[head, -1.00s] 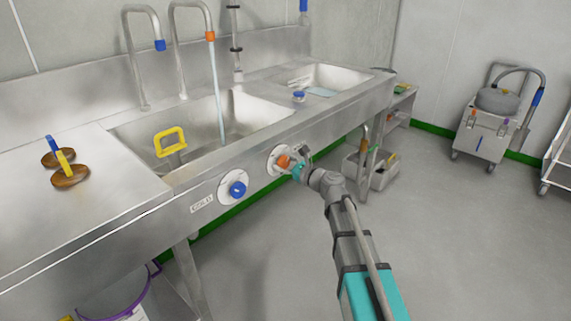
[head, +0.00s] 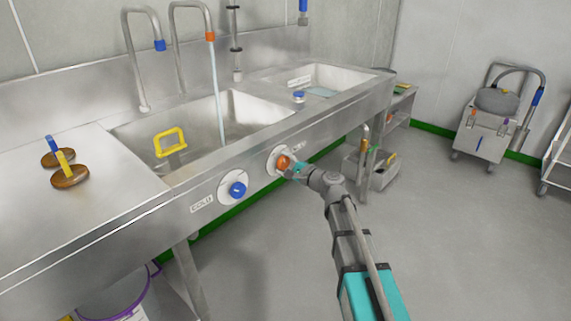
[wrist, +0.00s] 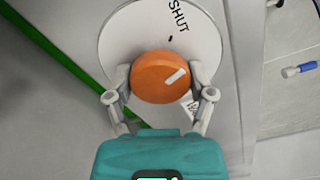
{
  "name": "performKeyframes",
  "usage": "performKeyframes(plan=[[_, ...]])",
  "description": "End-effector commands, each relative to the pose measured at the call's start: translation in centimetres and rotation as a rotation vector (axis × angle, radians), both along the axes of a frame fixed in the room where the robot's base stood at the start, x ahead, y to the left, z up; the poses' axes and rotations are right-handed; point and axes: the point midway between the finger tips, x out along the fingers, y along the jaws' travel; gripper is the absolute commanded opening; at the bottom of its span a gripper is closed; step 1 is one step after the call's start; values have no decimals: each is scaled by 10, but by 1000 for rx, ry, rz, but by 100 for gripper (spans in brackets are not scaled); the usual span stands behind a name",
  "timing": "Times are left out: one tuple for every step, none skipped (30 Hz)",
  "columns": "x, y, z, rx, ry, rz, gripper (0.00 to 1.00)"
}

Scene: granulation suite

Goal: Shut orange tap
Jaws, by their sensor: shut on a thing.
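The orange tap knob (head: 283,162) is on the sink's front panel, on a round white dial (wrist: 118,40). In the wrist view the knob (wrist: 152,72) sits between the two fingers of my gripper (wrist: 160,80), which is shut on it. Its white pointer mark lies toward the right side, tilted a little upward. The word SHUT and a dark dot are on the dial above the knob, and the pointer is not in line with them. The orange-banded spout (head: 210,36) has a thin water stream (head: 216,85) falling into the basin.
A blue knob (head: 237,189) on its own dial, with a COLD label, is left of the orange one. A yellow-handled thing (head: 170,141) stands in the basin (head: 240,112). The floor before the sink is clear.

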Motion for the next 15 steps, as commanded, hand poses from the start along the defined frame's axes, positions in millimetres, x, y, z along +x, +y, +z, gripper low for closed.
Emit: performKeyframes(plan=[[0,3,0,-25,-34,6,22],[-1,3,0,-43,-56,6,22],[-1,3,0,-64,-84,7,22],[-1,3,0,-81,-105,7,22],[-1,3,0,-97,-126,7,22],[-1,3,0,-118,-153,7,22],[-1,3,0,-131,-171,7,22],[-1,3,0,-146,-190,7,22],[-1,3,0,-163,-212,7,22],[-1,3,0,-176,-228,7,22],[-1,3,0,-187,-243,7,22],[-1,3,0,-201,-261,7,22],[-1,3,0,-211,-274,7,22],[-1,3,0,-220,-285,7,22],[-1,3,0,-231,-299,7,22]])
